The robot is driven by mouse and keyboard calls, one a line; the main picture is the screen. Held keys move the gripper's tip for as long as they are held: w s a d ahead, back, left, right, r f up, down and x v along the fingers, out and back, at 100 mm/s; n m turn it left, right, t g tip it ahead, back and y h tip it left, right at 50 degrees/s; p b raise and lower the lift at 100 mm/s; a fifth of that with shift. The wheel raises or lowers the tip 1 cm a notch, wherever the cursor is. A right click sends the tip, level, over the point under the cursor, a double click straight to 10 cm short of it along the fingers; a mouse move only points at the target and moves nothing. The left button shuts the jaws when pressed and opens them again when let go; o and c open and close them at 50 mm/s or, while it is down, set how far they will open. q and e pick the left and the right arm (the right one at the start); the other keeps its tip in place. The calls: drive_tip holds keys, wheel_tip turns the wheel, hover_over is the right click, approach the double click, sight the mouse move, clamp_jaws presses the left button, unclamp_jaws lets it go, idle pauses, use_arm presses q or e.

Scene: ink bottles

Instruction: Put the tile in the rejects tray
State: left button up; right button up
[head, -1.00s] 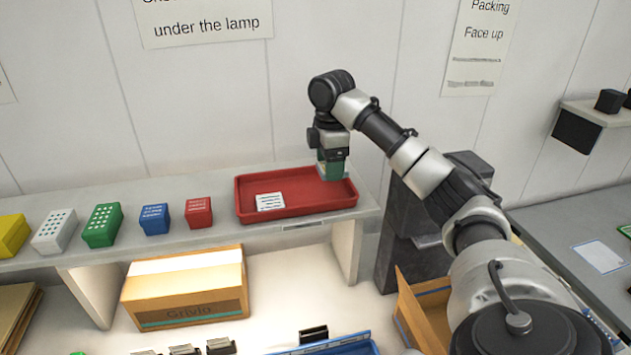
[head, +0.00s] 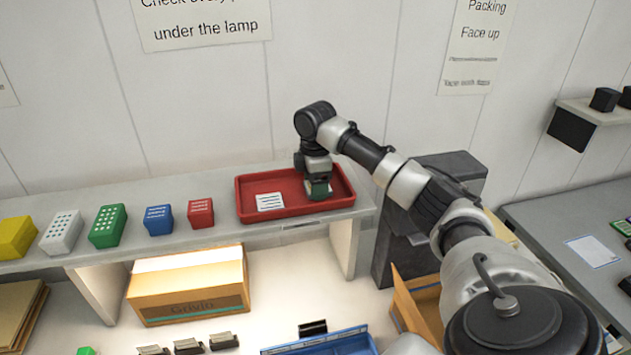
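The red rejects tray (head: 290,213) sits on the shelf, with a white printed card (head: 270,201) lying in its left part. My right gripper (head: 318,186) points down inside the right part of the tray. It is around a green tile (head: 319,190), which is low, at or just above the tray floor. The fingers look closed on the tile, though contact with the floor cannot be told. My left gripper is not in view.
On the shelf left of the tray stand a red box (head: 200,213), a blue box (head: 158,220), a green box (head: 107,226), a white box (head: 62,232) and a yellow box (head: 17,237). A cardboard box (head: 190,290) and a blue tray (head: 330,345) are below.

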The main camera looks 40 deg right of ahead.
drive_tip(key=o, duration=0.4)
wheel_tip(320, 180, up, 5)
drive_tip(key=shift+f+b, duration=0.1)
drive_tip(key=shift+b, duration=1.15)
wheel_tip(320, 180, up, 8)
drive_tip(key=p, duration=0.1)
drive_tip(key=shift+f, duration=0.25)
